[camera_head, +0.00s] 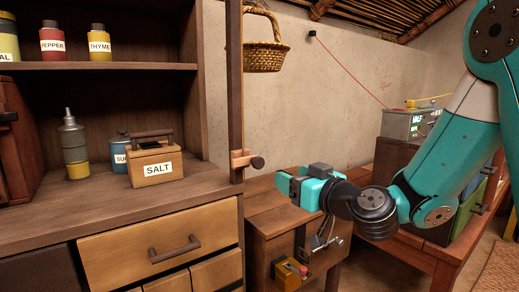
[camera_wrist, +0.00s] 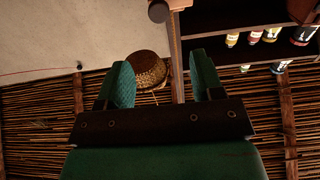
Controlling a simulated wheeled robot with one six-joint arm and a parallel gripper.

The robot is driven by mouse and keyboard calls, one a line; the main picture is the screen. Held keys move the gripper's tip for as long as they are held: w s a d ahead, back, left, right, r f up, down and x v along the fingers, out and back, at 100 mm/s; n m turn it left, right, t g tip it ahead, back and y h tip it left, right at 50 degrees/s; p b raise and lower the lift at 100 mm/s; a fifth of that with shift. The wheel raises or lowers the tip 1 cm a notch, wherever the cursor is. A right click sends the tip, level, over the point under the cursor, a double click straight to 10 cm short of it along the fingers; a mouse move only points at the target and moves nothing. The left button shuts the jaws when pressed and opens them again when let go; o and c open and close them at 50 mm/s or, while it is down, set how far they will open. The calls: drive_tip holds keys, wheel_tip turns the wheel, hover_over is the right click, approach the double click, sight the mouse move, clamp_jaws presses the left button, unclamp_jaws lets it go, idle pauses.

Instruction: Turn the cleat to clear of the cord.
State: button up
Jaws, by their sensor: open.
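The cleat (camera_head: 240,159) is a small light-wood piece with a dark round knob (camera_head: 257,162), on the front edge of the cabinet's upright post. In the wrist view the knob (camera_wrist: 158,11) shows at the top edge, with part of the cleat (camera_wrist: 180,4) beside it. A thin yellowish cord (camera_head: 242,85) runs down the post to the cleat. I cannot tell exactly how the two meet. My gripper (camera_head: 289,184) is open and empty, below and to the right of the cleat, apart from it. Its two green fingers (camera_wrist: 160,62) stand wide apart in the wrist view.
A wicker basket (camera_head: 262,36) hangs right of the post. The cabinet counter (camera_head: 100,210) holds a salt box (camera_head: 157,166) and bottles. A low wooden stand (camera_head: 272,222) is under my gripper. A red line (camera_head: 350,72) runs from the wall to a grey box (camera_head: 400,124).

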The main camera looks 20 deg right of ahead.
sight(260, 163)
drive_tip(key=p+x, duration=1)
drive_tip(key=x, duration=0.1)
drive_tip(key=shift+w+a+r+p, duration=0.1)
drive_tip(key=shift+w+r+p, duration=0.05)
drive_tip(key=shift+w+p, duration=0.25)
drive_tip(key=shift+w+a+f+p, duration=0.15)
drive_tip(key=shift+w+p, duration=0.1)
drive_tip(key=shift+w, duration=0.15)
drive_tip(key=shift+w+a+f+p, duration=0.1)
drive_tip(key=shift+w+f+p, duration=0.1)
drive_tip(key=shift+w, duration=0.15)
drive_tip(key=c, duration=0.9)
